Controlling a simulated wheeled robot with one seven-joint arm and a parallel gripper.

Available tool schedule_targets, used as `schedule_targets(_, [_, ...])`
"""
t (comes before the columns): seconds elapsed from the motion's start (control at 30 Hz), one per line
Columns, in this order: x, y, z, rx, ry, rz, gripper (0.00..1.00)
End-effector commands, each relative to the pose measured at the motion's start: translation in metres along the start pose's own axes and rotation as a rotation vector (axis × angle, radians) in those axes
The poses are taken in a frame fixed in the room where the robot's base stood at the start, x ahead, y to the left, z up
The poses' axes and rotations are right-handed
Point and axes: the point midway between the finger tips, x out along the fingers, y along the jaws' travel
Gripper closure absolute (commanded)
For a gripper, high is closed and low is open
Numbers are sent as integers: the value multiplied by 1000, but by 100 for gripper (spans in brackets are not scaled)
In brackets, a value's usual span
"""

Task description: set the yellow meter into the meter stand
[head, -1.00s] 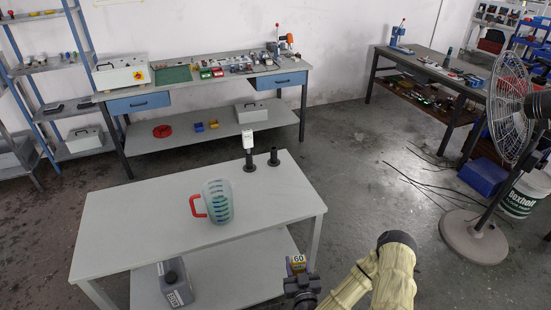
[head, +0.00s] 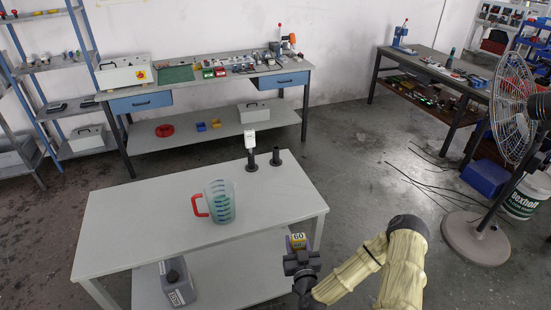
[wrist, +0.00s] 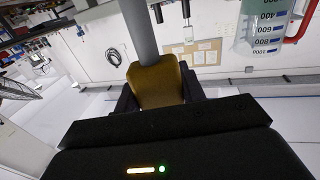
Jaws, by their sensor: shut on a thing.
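The yellow meter (head: 298,240), with a display reading 60, is between the jaws of my gripper (head: 301,263), by the table's front right corner. In the wrist view its yellow-brown body (wrist: 153,85) sits between the dark fingers, and a grey shaft runs from it to the picture's top. Two dark stands are on the white table (head: 130,220). The left one (head: 251,163) carries a white meter (head: 250,138). The right one, the meter stand (head: 276,157), is empty. My gripper is nearer the camera than the stands and apart from them.
A grey container (head: 177,282) is on the lower shelf. A fan (head: 515,110) stands at the right. The table's right part before the stands is clear.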

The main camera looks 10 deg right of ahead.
Motion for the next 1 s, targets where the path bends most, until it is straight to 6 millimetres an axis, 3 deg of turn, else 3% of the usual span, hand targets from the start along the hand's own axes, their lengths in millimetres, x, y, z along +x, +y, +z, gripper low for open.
schedule_targets(0.23, [-4, 0, 6, 0, -2, 0, 84])
schedule_targets(0.53, [-42, -1, 53, 1, -2, 0, 84])
schedule_targets(1.0, [-44, 0, 55, 0, 1, 0, 84])
